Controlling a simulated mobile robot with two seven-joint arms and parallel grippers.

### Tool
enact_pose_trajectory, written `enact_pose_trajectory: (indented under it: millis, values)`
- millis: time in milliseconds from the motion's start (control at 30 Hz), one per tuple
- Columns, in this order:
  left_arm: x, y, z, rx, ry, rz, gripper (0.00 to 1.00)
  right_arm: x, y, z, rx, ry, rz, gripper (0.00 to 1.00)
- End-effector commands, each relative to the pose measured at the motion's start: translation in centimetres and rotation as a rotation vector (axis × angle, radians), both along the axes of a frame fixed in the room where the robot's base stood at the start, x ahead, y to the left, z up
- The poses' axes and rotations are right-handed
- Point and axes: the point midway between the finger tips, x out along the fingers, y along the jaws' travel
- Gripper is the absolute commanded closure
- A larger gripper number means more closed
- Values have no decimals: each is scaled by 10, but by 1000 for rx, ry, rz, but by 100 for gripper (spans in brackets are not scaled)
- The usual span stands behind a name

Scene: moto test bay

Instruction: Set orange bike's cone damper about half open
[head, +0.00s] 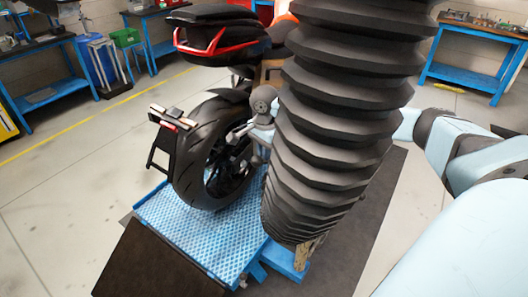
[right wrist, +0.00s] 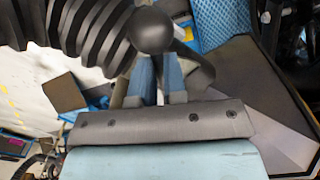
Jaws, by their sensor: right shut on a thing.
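The bike (head: 192,150) stands on a blue platform, rear wheel toward me; a little orange bodywork shows behind its black seat. A thick black ribbed hose (head: 340,110) hangs in front of its right side and also fills the upper left of the right wrist view (right wrist: 95,35). A dark ball knob (head: 263,101) shows beside the hose; it is large in the right wrist view (right wrist: 152,31). My right gripper (right wrist: 158,72) is shut on the damper lever just below the knob. The hose partly hides this gripper in the head view. The cone and damper plate are hidden.
The blue textured platform (head: 185,235) lies under the rear wheel, with a dark ramp (head: 140,265) at its near end. Blue workbenches (head: 470,70) stand along the walls. The floor at left is clear. The hose closely borders my right gripper.

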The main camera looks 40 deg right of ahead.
Motion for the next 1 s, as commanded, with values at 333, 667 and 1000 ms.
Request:
enact_pose_trajectory:
  millis: [333,667,1000]
  values:
    - [-1,1,-2,2,3,0,58,-1,3,0,5,1,10,100]
    - [-1,1,0,1,0,-1,58,-1,2,0,2,1,7,63]
    - [-1,0,-5,1,-1,-1,58,1,1,24,1,-4,7,63]
